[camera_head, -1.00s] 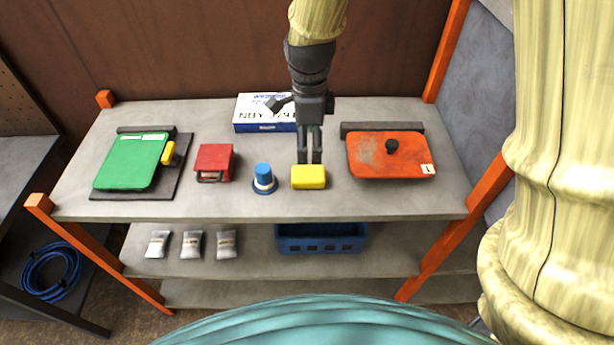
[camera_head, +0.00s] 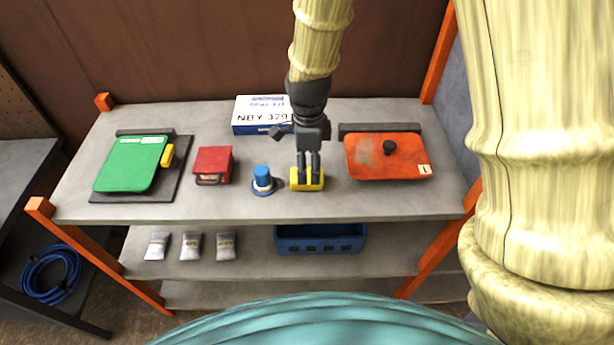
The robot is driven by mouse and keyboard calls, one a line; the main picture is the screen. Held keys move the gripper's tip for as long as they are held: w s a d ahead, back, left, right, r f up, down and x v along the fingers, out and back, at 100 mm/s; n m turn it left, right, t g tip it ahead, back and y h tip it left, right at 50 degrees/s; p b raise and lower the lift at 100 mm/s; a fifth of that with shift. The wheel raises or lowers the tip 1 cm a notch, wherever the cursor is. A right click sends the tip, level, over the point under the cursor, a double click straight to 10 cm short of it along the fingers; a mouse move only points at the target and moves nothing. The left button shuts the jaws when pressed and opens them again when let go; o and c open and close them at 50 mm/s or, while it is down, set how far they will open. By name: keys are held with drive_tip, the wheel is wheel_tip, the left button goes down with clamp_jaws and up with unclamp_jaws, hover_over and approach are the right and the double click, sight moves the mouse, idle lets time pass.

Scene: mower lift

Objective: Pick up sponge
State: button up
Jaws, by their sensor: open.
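The yellow sponge (camera_head: 297,181) lies on the grey top shelf, near its front edge and right of the middle. My gripper (camera_head: 308,183) comes down from above and behind, with its fingers over the sponge. The fingers hide the middle of the sponge; yellow shows on both sides and between them. The gripper is open. I cannot tell whether the fingertips touch the sponge.
A blue cylinder (camera_head: 262,177) on a round base stands close left of the sponge. An orange-red lidded thing (camera_head: 375,160) is to the right. A red box (camera_head: 212,163), a green panel (camera_head: 130,163) and a blue-white box (camera_head: 256,112) share the shelf (camera_head: 235,208). A blue crate (camera_head: 318,245) is below.

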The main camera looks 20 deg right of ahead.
drive_tip(key=shift+a+f+p, duration=0.2)
drive_tip(key=shift+f+p, duration=0.4)
drive_tip(key=shift+f, duration=0.35)
drive_tip(key=shift+f+p, duration=0.4)
drive_tip(key=shift+f, duration=1)
drive_tip(key=c, duration=1.1)
drive_tip(key=shift+r, duration=0.15)
